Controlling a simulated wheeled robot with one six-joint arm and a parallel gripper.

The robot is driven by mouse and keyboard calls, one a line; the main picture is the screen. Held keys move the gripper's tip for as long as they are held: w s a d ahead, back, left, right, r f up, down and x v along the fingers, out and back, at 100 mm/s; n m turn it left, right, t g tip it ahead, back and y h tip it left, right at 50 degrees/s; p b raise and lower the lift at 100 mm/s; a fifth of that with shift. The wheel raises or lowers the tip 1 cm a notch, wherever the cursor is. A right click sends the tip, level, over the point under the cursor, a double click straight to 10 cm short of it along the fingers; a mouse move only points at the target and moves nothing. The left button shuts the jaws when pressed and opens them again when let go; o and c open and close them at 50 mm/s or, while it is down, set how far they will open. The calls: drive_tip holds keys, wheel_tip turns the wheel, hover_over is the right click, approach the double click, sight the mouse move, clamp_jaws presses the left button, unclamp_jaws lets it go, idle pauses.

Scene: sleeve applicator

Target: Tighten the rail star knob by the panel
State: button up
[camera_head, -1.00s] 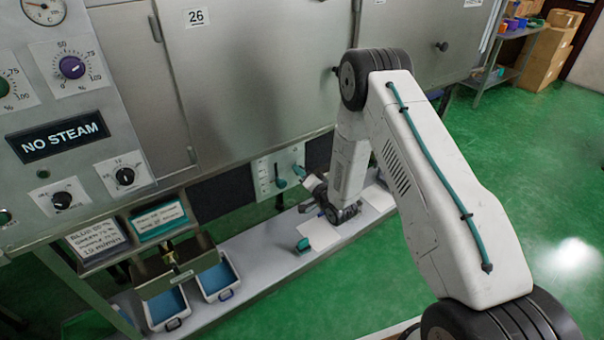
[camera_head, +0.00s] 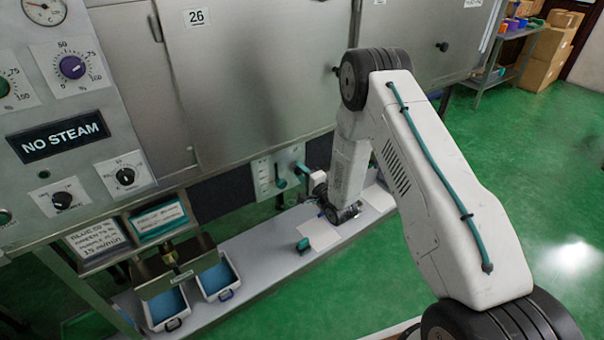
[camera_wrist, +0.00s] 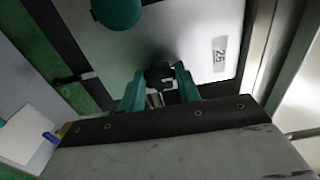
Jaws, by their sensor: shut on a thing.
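In the wrist view, my gripper (camera_wrist: 160,88) has its two teal fingers closed on a small dark knob (camera_wrist: 158,73), which I take to be the rail star knob. A pale metal shaft shows just below it between the fingers. The knob's lobes are dim and partly hidden. The light panel (camera_wrist: 190,30) lies behind it with a small number label.
A grey shelf (camera_head: 262,262) runs below the machine, with white sheets, a teal block (camera_head: 303,245) and two blue-lined trays (camera_head: 216,279) on it. In the wrist view, a round teal part (camera_wrist: 118,12) is close above the fingers. Green floor is clear at right.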

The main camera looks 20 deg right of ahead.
drive_tip(key=shift+d, duration=0.15)
drive_tip(key=o, duration=1)
drive_tip(key=shift+s, duration=0.15)
drive_tip(key=v, duration=0.7)
drive_tip(key=shift+s, duration=0.25)
